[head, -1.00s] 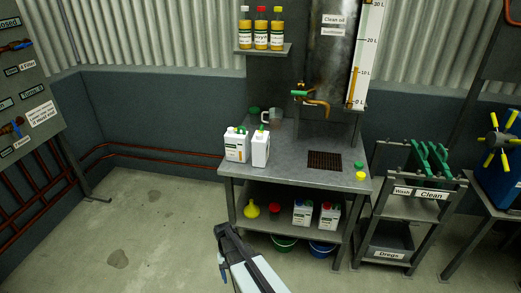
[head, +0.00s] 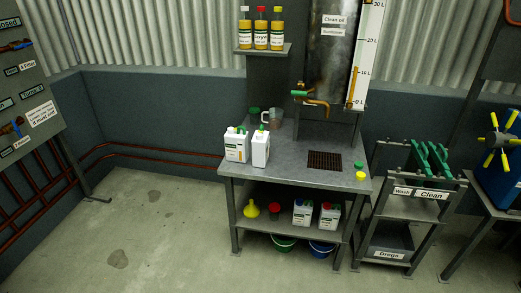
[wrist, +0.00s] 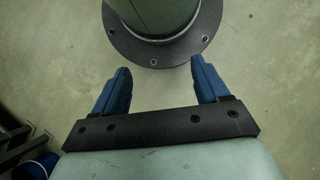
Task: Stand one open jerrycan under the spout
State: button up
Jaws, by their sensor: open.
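Two white jerrycans stand side by side on the left of the metal table top: the left jerrycan (head: 236,147) and the right jerrycan (head: 261,150). Whether their mouths are open is too small to tell. Two more jerrycans, one with a blue cap (head: 302,212) and one with a red cap (head: 329,215), stand on the lower shelf. The brass spout (head: 318,104) of the clean oil tank (head: 331,60) hangs above a dark grate (head: 324,161), which is bare. My gripper (wrist: 163,88) shows only in the wrist view, open and empty above the floor.
A yellow funnel (head: 251,209) is on the shelf. A rack (head: 407,205) stands at the right. Floor in front is clear.

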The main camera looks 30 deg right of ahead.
jog(key=w+d+r+t+y, duration=0.1)
jog(key=w+r+t+y, duration=0.15)
jog(key=w, duration=0.75)
jog(key=w+r+t+y, duration=0.1)
jog(key=w+y, duration=0.3)
jog(key=w, duration=0.6)
jog(key=w+d+r+n+t+y, duration=0.1)
jog(key=w+d+r+t+y, duration=0.1)
jog(key=w+d+r, duration=0.55)
jog(key=w+d+r+n+t+y, duration=0.1)
jog(key=w+d+r+t+y, duration=0.2)
jog(key=w, duration=0.7)
jog(key=w+d+r+n+t+y, duration=0.1)
jog(key=w+d+r+n+t, duration=0.2)
jog(key=d+r, duration=0.75)
jog(key=w+d+r+n+t, duration=0.15)
jog(key=w+d+r, duration=0.35)
jog(key=d+r, duration=0.5)
jog(key=w+d+r+n+t+y, duration=0.1)
jog(key=w+d+r+n+t, duration=0.2)
jog(key=d+r, duration=0.75)
jog(key=w+d+r+t, duration=0.3)
jog(key=w+d, duration=0.3)
jog(key=d, duration=0.6)
jog(key=shift+h, duration=0.45)
jog(key=x, duration=0.8)
jog(key=shift+w+a+f, duration=0.1)
jog(key=shift+w+a, duration=0.05)
jog(key=shift+a, duration=0.2)
jog(key=shift+x, duration=2.65)
